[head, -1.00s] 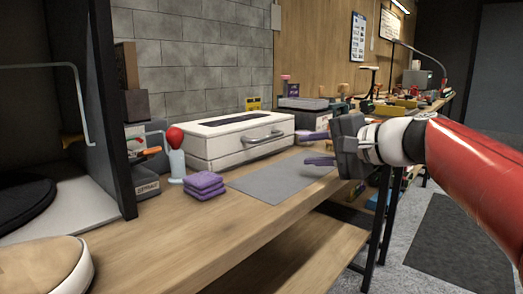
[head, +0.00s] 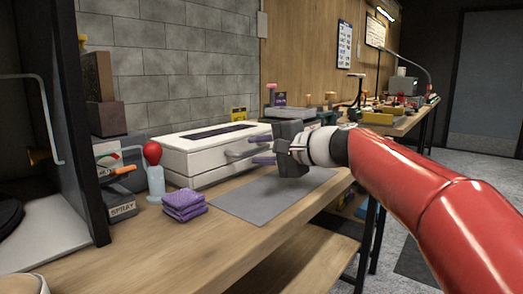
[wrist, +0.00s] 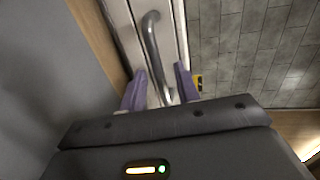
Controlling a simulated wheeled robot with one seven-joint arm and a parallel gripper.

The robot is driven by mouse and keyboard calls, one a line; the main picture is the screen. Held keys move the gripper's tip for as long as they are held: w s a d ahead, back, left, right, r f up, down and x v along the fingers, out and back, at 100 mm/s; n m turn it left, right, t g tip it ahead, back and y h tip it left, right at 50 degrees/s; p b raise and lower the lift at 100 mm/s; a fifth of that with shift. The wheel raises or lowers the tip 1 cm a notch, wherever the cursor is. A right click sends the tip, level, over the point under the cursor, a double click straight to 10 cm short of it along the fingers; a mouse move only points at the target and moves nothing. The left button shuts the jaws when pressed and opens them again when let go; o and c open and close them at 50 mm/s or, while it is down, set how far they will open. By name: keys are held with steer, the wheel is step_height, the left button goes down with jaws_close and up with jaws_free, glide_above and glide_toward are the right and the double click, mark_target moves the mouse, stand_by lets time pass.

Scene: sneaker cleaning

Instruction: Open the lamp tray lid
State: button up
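The lamp tray is a low white box (head: 195,170) with a white lid and a dark slot on top (head: 215,132). It stands on the bench against the block wall, and its lid looks closed. A grey bar handle (wrist: 152,35) runs along its front and is partly hidden in the head view. My gripper (head: 260,150) is open, with its two purple fingers pointing at the front of the box. In the wrist view my gripper's fingers (wrist: 160,85) straddle the near end of the handle. I cannot tell whether they touch it.
A grey mat (head: 270,197) lies in front of the box. Dark booth panels (head: 75,130) rise at the far left. Tools crowd the bench beyond the gripper.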

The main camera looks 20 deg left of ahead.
jaws_close()
